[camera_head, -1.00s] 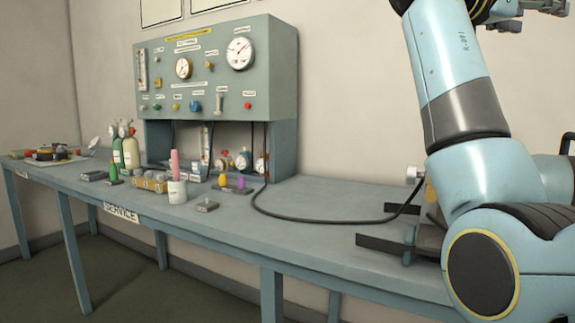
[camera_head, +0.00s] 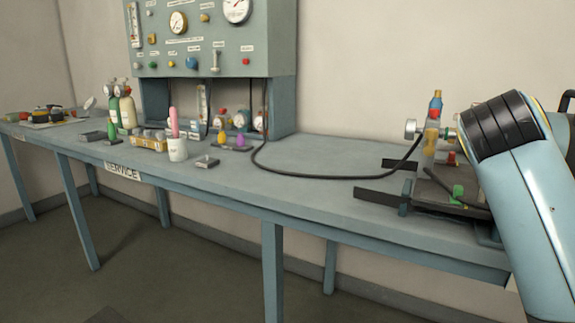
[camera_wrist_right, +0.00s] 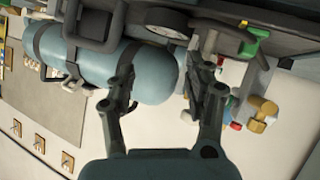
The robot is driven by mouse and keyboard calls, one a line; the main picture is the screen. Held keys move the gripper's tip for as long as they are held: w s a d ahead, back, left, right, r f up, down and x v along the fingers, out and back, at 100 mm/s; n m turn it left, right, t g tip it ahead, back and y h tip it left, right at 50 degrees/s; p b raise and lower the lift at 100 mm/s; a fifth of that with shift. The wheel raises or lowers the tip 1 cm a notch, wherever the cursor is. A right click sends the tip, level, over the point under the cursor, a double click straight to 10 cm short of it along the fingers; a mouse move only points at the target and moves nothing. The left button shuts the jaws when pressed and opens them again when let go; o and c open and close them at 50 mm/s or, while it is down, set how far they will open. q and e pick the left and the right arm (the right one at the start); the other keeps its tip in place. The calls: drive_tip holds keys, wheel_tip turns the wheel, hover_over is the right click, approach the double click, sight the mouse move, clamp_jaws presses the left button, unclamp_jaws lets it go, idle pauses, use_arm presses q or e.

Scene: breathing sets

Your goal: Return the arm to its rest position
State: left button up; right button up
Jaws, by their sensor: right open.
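My right arm (camera_head: 520,170) comes in at the right edge of the head view, in front of the bench's right end. Its gripper is outside that view. In the right wrist view my right gripper (camera_wrist_right: 168,58) is open, with its two dark fingers spread apart and nothing held between them. A blue-grey cylinder (camera_wrist_right: 155,75) with dark straps lies behind the fingers in that view; its distance from them is hard to judge. My left gripper is in neither view.
The long bench (camera_head: 300,190) carries a gauge panel (camera_head: 210,50), two gas bottles (camera_head: 123,110), a white cup (camera_head: 178,149) and a black hose (camera_head: 330,177). A fixture (camera_head: 430,190) stands at the right end, partly behind my arm. The bench middle is mostly clear.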

drive_tip(key=s+a+f+n+g+y, duration=0.1)
drive_tip(key=s+a+f+n+y, duration=0.1)
drive_tip(key=s+f, duration=0.45)
drive_tip(key=s+a+f+n+y, duration=0.2)
drive_tip(key=s+a+f+y, duration=0.1)
drive_tip(key=s+f, duration=0.4)
drive_tip(key=s+a+f+n+g+y, duration=0.1)
drive_tip(key=s+a+f+n+y, duration=0.15)
drive_tip(key=s, duration=0.55)
drive_tip(key=s+a+f+n+g+y, duration=0.2)
drive_tip(key=s+a+f, duration=0.2)
drive_tip(key=s, duration=0.3)
wheel_tip(320, 180, down, 28)
drive_tip(key=s+d+g+b, duration=0.1)
drive_tip(key=s+d+b, duration=0.1)
drive_tip(key=s+b, duration=0.1)
drive_tip(key=s+d+f+g+b, duration=0.1)
drive_tip(key=s+f, duration=1.7)
drive_tip(key=s, duration=0.1)
drive_tip(key=shift+s+d+f+m+b, duration=0.15)
drive_tip(key=shift+m+b, duration=0.15)
drive_tip(key=shift+m, duration=0.15)
